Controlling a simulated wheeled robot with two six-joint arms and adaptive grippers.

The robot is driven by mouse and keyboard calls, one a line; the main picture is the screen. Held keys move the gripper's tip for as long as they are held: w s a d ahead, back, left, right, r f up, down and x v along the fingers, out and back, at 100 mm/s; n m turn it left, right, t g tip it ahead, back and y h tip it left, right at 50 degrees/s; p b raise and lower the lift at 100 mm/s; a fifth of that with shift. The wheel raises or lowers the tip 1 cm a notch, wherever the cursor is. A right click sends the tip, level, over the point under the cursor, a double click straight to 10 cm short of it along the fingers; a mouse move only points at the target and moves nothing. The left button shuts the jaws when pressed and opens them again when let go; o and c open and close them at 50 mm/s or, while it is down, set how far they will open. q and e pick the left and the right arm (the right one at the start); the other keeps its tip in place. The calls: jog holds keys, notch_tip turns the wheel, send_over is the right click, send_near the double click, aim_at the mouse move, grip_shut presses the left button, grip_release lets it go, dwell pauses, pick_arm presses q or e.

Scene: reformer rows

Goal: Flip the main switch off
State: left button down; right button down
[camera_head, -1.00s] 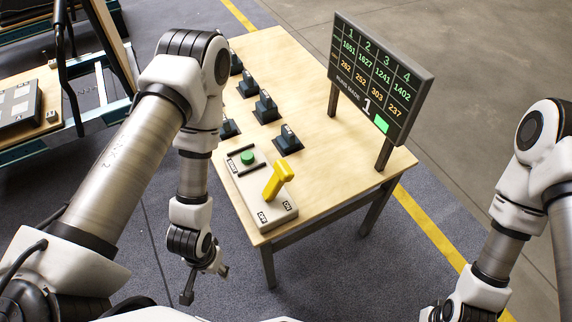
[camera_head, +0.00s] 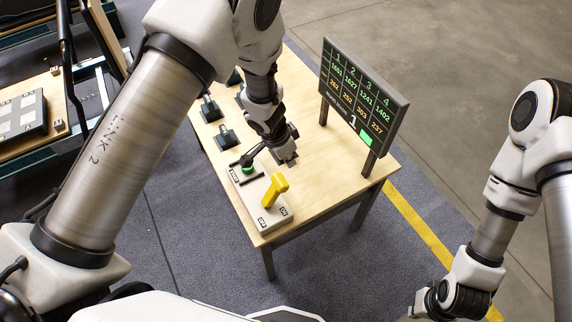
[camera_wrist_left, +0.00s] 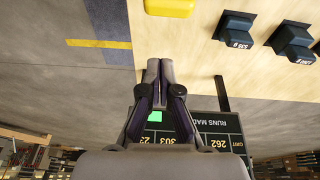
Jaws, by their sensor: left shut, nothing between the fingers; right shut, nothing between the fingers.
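The main switch panel (camera_head: 247,205) lies at the table's near end in the head view. Its yellow lever (camera_head: 275,189) leans up and to the right, toward the side of the ON label (camera_head: 284,211); the OFF label (camera_head: 262,222) is at the left. My left gripper (camera_head: 288,159) is shut and empty over the table, just beyond the lever and apart from it. In the left wrist view the shut fingers (camera_wrist_left: 160,66) show below part of the yellow lever (camera_wrist_left: 168,6), which the frame's top edge cuts. My right gripper (camera_head: 420,310) is shut, low at the right.
A display board (camera_head: 362,98) stands at the table's right edge. Bare wood (camera_head: 325,195) lies right of the panel.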

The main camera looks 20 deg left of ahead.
pick_arm(q)
jog(key=shift+w+r, duration=0.45)
jog(key=shift+w, duration=0.1)
jog(key=b, duration=0.3)
send_over(273, 193)
jog(key=w+d, duration=0.3)
jog(key=w, duration=0.1)
notch_tip(273, 193, down, 9)
jog(key=shift+f, duration=0.2)
